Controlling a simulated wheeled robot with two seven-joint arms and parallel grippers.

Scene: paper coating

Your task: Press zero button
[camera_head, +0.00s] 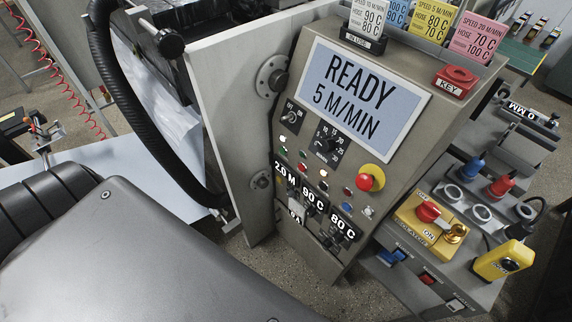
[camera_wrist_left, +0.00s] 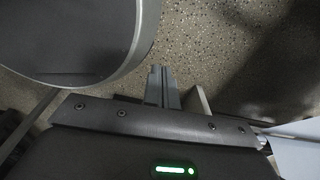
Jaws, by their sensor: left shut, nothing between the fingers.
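The grey control panel (camera_head: 321,230) stands in the middle of the head view. Its screen (camera_head: 366,88) reads READY 5 M/MIN. Small coloured buttons, a dial (camera_head: 327,143) and a red mushroom knob on yellow (camera_head: 370,178) sit below the screen. No button is legibly marked zero. A small label reading 0 MM (camera_head: 521,111) shows upside down at the right. My left gripper (camera_wrist_left: 162,86) is shut and empty in the left wrist view, with speckled floor beyond its fingers. It does not show clearly in the head view. My right gripper is out of view.
My large dark arm link fills the lower left of the head view. A side console with a yellow isolator box (camera_head: 432,221) and a yellow tag (camera_head: 502,261) stands right of the panel. A black hose (camera_head: 130,110) curves down at the left. Colour cards (camera_head: 433,19) stand on top.

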